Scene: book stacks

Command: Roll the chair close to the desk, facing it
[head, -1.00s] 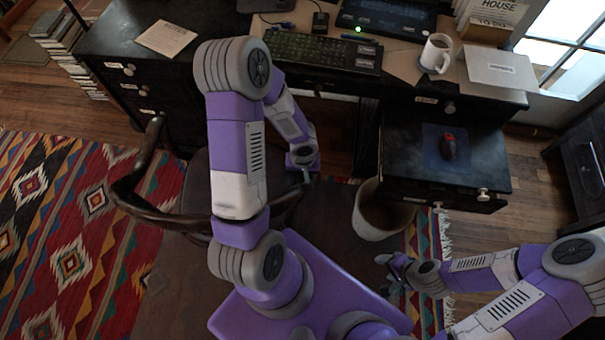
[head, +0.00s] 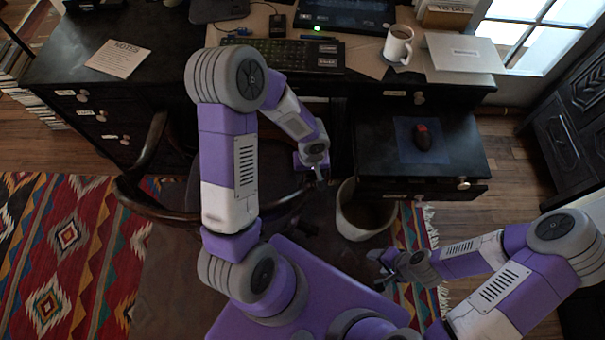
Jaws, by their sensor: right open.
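The chair (head: 150,205) has a curved dark wooden rail and stands at the desk's knee opening. The rail's rounded back is nearest me, and its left arm reaches up beside the left drawers. My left arm hides much of the seat. The dark desk (head: 165,75) spans the top of the view. My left gripper (head: 318,176) is beside the right end of the chair's rail; I cannot tell whether it touches it or whether its fingers are apart. My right gripper (head: 382,268) is open and empty, low over the floor and away from the chair.
A pale waste bin (head: 362,222) stands on the floor right of the chair. A patterned rug (head: 65,265) lies at left. A mug (head: 398,44) and a keyboard (head: 285,55) are on the desk.

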